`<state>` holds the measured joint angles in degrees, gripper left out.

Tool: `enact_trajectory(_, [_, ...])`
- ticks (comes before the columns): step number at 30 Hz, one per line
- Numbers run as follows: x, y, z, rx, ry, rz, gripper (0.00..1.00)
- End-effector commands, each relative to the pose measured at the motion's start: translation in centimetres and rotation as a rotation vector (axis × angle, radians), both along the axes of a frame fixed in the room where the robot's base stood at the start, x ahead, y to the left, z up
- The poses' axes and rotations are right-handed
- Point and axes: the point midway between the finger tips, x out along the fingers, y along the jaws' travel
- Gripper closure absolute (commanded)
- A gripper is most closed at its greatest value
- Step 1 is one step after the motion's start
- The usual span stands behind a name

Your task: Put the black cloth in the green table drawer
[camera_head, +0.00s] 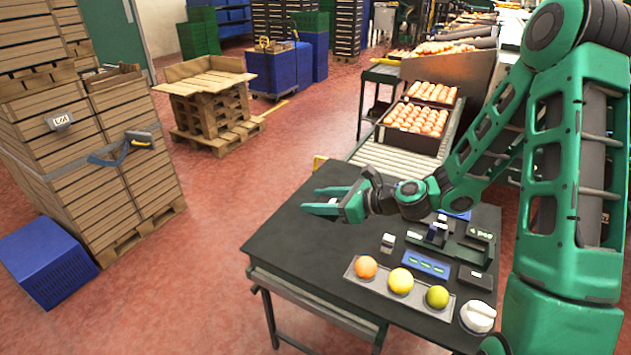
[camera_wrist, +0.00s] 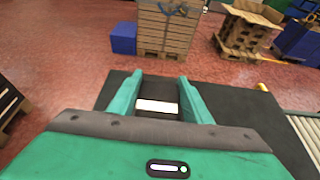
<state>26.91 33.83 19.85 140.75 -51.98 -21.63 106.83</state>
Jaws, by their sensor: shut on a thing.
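My gripper (camera_head: 322,200) is above the left part of the black tabletop (camera_head: 290,245), its green fingers pointing left. In the wrist view, my gripper (camera_wrist: 159,92) has its fingers set apart around a small dark thing with a pale face (camera_wrist: 157,106). I cannot tell exactly what this thing is; the head view does not show it clearly. I cannot pick out a black cloth against the dark tabletop. A grey rail runs under the table's front edge, but no green drawer front can be made out.
A tray (camera_head: 378,287) holds an orange, a yellow and a green fruit. A blue panel (camera_head: 426,264), small devices and a white knob-like thing (camera_head: 478,316) stand at the right. Egg crates (camera_head: 416,129) sit on the conveyor behind. Stacked wooden crates (camera_head: 90,150) stand left on the floor.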

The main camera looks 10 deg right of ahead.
Motion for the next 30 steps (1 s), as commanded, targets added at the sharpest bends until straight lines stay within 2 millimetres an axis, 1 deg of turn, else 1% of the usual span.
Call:
enact_trajectory(2, [0.0, 0.0, 0.1, -0.002, -0.001, -0.004, 0.81])
enact_trajectory(5, [0.5, -1.1, 0.1, -0.009, 0.006, -0.044, 0.81])
enact_trajectory(8, [1.9, -3.7, 0.3, -0.021, 0.017, -0.137, 0.81])
enact_trajectory(9, [2.6, -5.2, 0.4, -0.026, 0.021, -0.186, 0.81])
enact_trajectory(11, [3.5, -7.4, 0.7, -0.03, 0.024, -0.261, 0.81])
enact_trajectory(12, [4.1, -9.0, 1.0, -0.029, 0.025, -0.313, 0.81])
enact_trajectory(15, [5.3, -12.5, 1.9, -0.024, 0.02, -0.427, 0.81])
enact_trajectory(18, [6.0, -15.4, 2.7, -0.015, 0.012, -0.518, 0.81])
enact_trajectory(19, [6.1, -16.1, 3.0, -0.012, 0.009, -0.538, 0.81])
enact_trajectory(21, [6.4, -17.3, 3.4, -0.007, 0.003, -0.575, 0.81])
enact_trajectory(24, [6.6, -18.2, 3.7, -0.003, 0.001, -0.603, 0.81])
enact_trajectory(30, [6.6, -18.3, 3.7, 0.0, 0.0, -0.608, 0.81])
